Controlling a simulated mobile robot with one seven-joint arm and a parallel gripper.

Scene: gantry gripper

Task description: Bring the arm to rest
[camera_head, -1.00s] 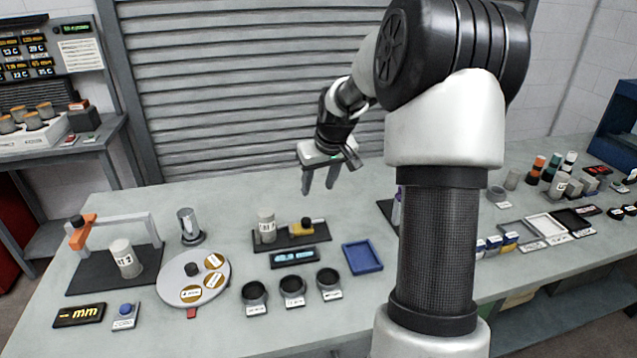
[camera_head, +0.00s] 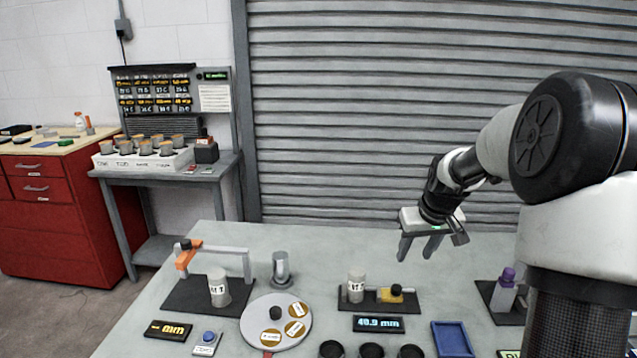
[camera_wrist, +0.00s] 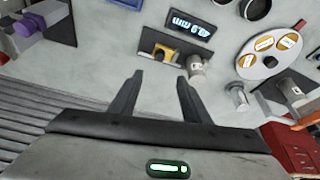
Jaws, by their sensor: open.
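My gripper (camera_head: 421,246) hangs in the air above the back part of the grey bench, in front of the roller shutter. Its two fingers are apart and nothing is between them. In the wrist view my gripper (camera_wrist: 158,80) also shows open and empty, with bare bench top between and around its fingers. My arm comes in from the right side of the head view and is bent, with the gripper pointing down. The fingers are clear of the bench things.
Below are a labelled cylinder (camera_head: 356,287), a yellow block (camera_head: 391,294), a display (camera_head: 378,324) and a blue tray (camera_head: 452,339). A round plate (camera_head: 256,328) and an orange-ended gauge frame (camera_head: 222,249) stand left. A purple-topped bottle (camera_head: 505,290) stands right. A red cabinet (camera_head: 60,215) is far left.

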